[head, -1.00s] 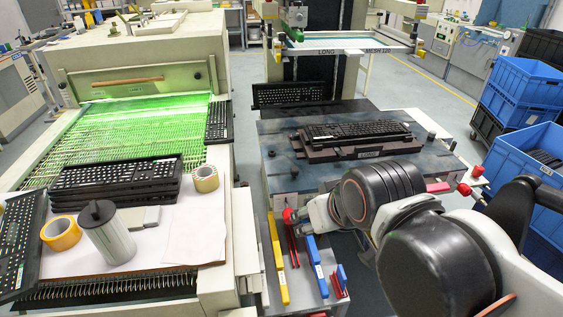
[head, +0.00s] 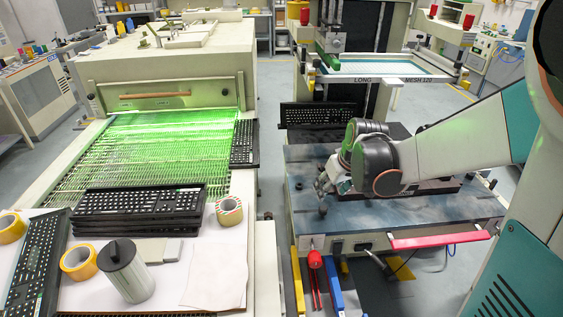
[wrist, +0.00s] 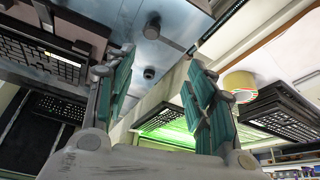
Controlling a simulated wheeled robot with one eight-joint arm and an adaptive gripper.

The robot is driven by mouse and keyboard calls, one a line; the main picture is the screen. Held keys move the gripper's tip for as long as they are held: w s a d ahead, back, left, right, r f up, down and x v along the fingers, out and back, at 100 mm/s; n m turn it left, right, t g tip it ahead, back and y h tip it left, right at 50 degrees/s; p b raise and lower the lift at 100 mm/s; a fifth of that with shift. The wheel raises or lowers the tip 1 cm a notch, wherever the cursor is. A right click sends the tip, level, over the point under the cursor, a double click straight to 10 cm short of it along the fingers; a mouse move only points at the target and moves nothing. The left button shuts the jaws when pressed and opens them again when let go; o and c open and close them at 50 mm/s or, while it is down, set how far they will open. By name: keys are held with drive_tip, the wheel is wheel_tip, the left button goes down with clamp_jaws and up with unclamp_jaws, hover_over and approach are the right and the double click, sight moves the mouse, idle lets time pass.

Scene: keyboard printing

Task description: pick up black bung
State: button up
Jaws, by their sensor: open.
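A small black bung (wrist: 149,73) stands on the blue-grey metal table in the wrist view, seen between my fingers but apart from them. A second dark knob-like piece (wrist: 152,24) stands further up in that view. In the head view a dark bung (head: 299,185) shows near the table's left edge, and another dark round piece (head: 323,208) lies just below my gripper (head: 324,184). My gripper also fills the lower wrist view (wrist: 162,58), with its teal-padded fingers spread and nothing between them. I cannot tell which dark piece is which across the views.
The blue-grey table (head: 400,222) holds a dark keyboard fixture, partly behind my arm. A red handle (head: 440,239) runs along its front edge. To the left, the dryer's paper-covered end carries stacked keyboards (head: 140,212), tape rolls (head: 229,211) and a grey canister (head: 126,272).

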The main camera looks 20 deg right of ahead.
sight(324, 208)
drive_tip(key=b+x, duration=0.1)
drive_tip(key=x, duration=0.2)
drive_tip(key=d+x, duration=0.1)
drive_tip(key=x, duration=0.3)
drive_tip(key=d+b+x, duration=0.1)
drive_tip(key=x, duration=0.2)
drive_tip(key=shift+s+d+f+b, duration=0.1)
drive_tip(key=shift+d+f+b, duration=0.05)
drive_tip(key=shift+f+b, duration=0.3)
drive_tip(key=shift+b+x, duration=1.2)
drive_tip(key=shift+x, duration=1.55)
drive_tip(key=shift+s+r, duration=0.1)
drive_tip(key=shift+s, duration=0.05)
drive_tip(key=c, duration=1)
